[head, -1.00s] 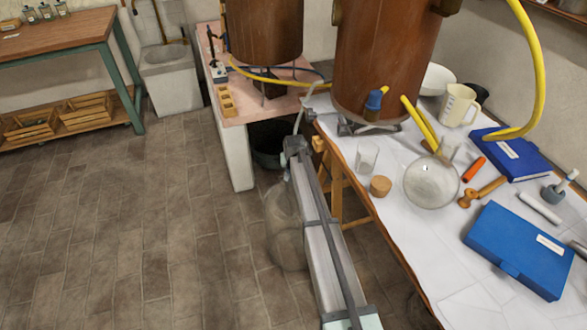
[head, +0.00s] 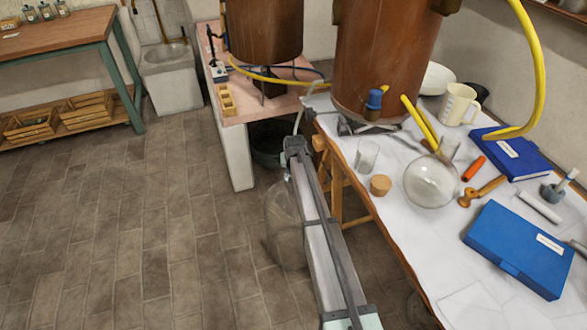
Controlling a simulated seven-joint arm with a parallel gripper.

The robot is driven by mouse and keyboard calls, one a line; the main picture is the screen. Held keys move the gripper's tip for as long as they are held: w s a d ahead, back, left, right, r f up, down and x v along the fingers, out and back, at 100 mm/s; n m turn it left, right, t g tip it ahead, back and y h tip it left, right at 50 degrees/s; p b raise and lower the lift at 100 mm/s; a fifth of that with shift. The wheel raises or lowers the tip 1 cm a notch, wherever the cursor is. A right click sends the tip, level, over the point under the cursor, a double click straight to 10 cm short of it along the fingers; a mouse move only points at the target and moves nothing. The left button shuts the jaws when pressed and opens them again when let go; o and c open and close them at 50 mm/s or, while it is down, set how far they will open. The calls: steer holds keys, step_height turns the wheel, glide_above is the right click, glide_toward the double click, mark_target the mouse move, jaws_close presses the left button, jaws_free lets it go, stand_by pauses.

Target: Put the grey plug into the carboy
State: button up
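The carboy (head: 283,228) is a large clear glass vessel on the tiled floor, left of the long worktable. My arm crosses in front of it and hides its right side and its neck. The grey end of my arm (head: 295,147) is above the carboy in the picture, near the table's left edge. The fingers of my gripper are hidden, so I cannot see whether they are open or shut. I cannot make out the grey plug in this view, and I cannot tell whether my gripper holds it.
The white-covered worktable (head: 400,235) holds a glass beaker (head: 366,156), a cork (head: 380,186), a round flask (head: 430,183), a blue case (head: 519,247) and a copper vessel (head: 385,60). A dark bucket (head: 270,145) stands under the pink-topped bench (head: 235,110). The floor at left is clear.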

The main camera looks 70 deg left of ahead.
steer(key=shift+f, duration=0.15)
stand_by(0.7)
steer(key=o, duration=1.1)
steer(key=shift+r, duration=0.25)
steer(key=shift+r, duration=3.25)
